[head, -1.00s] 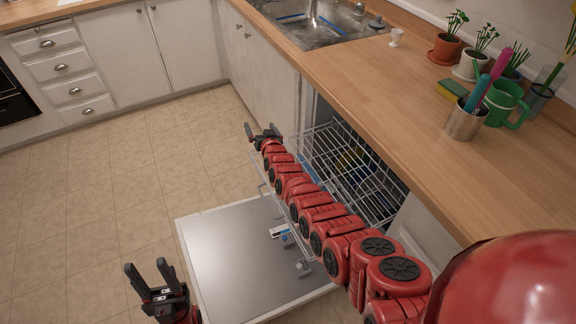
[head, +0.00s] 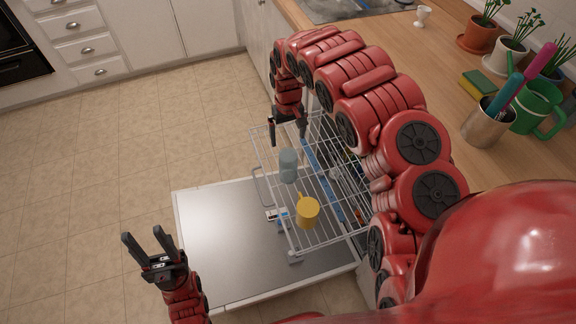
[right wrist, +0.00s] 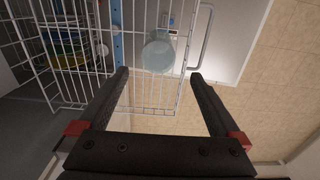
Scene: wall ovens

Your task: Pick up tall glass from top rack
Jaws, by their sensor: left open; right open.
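The tall glass (head: 288,166), a bluish see-through glass, stands in the pulled-out top rack (head: 322,238) of the dishwasher, near its outer side. In the right wrist view the glass (right wrist: 159,53) shows from above, beyond my fingertips and between their lines. My right gripper (head: 287,138) is open and empty, pointing down over the far end of the rack, apart from the glass. It also shows in the right wrist view (right wrist: 158,76). My left gripper (head: 143,240) is open and empty over the floor at the lower left.
A yellow mug (head: 307,213) is in the rack nearer to me.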

